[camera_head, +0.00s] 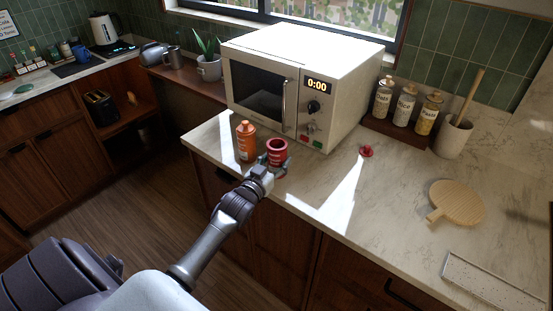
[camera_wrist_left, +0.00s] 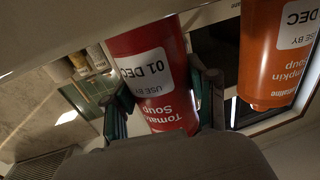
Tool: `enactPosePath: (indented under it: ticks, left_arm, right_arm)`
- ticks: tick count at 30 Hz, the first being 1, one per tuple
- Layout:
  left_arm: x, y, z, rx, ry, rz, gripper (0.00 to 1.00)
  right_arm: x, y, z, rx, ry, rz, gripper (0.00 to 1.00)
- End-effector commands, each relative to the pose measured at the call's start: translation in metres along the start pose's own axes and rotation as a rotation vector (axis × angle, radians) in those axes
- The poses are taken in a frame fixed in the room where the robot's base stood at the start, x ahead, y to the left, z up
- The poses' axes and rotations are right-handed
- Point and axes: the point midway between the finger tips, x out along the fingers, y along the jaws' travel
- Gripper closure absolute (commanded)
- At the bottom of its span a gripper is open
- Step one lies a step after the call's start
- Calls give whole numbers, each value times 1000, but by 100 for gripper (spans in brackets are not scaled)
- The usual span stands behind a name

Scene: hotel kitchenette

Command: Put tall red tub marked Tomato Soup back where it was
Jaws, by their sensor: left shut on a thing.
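The red tub (camera_head: 277,151) is upright at the counter's left front corner, in front of the microwave. In the left wrist view the red tub (camera_wrist_left: 152,65) appears upside down, with a white "01 DEC" use-by label and "Tomato Soup" partly readable. My left gripper (camera_head: 268,167) is shut on it, one finger on each side. The left gripper's fingers (camera_wrist_left: 163,105) also show in the wrist view. I cannot tell whether the tub's base touches the counter. My right gripper is not in view.
An orange pumpkin soup tub (camera_head: 246,143) stands close left of the red one. The microwave (camera_head: 290,85) is right behind. A small red thing (camera_head: 366,151), spice jars (camera_head: 404,104), a utensil pot (camera_head: 453,137) and a wooden board (camera_head: 457,202) are right. The counter's middle is clear.

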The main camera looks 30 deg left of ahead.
Motion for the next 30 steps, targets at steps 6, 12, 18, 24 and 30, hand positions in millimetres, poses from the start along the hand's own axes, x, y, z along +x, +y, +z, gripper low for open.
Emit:
enactPosePath:
  ticks: [6,12,18,24,30]
  left_arm:
    - [0,0,0,0,1,0,89]
    - [0,0,2,0,0,0,26]
    - [0,0,2,0,0,0,18]
    - [0,0,-1,0,1,0,18]
    - [-26,0,3,-1,-3,0,18]
  right_arm:
    - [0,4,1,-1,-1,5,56]
    - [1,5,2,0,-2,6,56]
    - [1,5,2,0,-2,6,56]
    - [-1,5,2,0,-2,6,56]
    - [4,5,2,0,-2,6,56]
